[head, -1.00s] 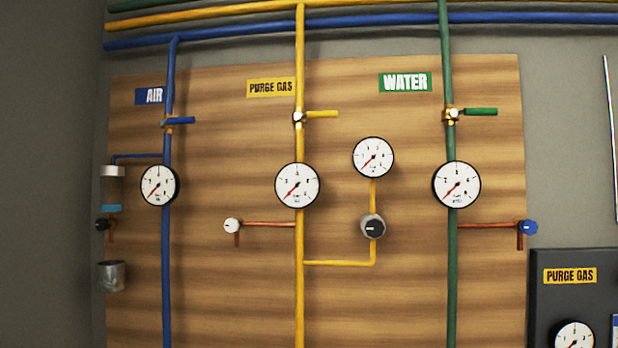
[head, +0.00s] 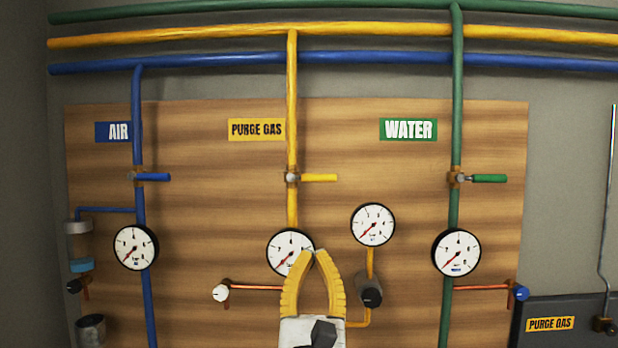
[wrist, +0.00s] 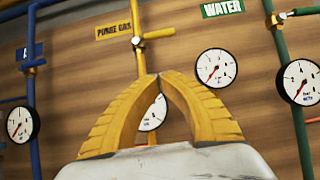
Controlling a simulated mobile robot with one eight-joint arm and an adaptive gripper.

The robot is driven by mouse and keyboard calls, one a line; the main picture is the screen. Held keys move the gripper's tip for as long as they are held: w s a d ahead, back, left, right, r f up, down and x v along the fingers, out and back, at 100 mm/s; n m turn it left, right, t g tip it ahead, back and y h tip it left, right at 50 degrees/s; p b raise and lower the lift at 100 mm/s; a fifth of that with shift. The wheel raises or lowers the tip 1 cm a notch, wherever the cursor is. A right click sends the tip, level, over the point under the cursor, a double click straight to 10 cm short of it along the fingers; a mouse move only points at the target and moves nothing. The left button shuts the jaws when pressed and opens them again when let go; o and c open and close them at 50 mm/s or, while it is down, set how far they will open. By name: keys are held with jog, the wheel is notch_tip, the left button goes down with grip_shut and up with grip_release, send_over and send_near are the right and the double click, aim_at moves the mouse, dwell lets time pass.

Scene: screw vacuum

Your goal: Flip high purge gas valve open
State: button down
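The high purge gas valve has a yellow handle (head: 319,178) that sticks out level to the right, across the vertical yellow pipe (head: 292,120). Its handle also shows in the wrist view (wrist: 159,34). My gripper (head: 313,254) is below the handle, in front of the purge gas gauge (head: 289,243), which it partly hides. In the wrist view my gripper's yellow fingers (wrist: 160,78) meet at their tips with nothing between them. The fingers are apart from the valve handle.
Blue (head: 153,177) and green (head: 489,178) valve handles stick out level on the air and water pipes. A smaller gauge (head: 373,224) and black regulator knob (head: 370,290) sit right of my gripper. Space around the yellow handle is clear.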

aim_at(313, 178)
jog(key=shift+d, duration=0.1)
jog(key=s+r+p+x, duration=0.1)
jog(key=p+x, duration=0.3)
jog(key=x, duration=0.8)
jog(key=shift+r, duration=0.95)
jog(key=shift+w, duration=0.1)
jog(key=shift+n, duration=0.3)
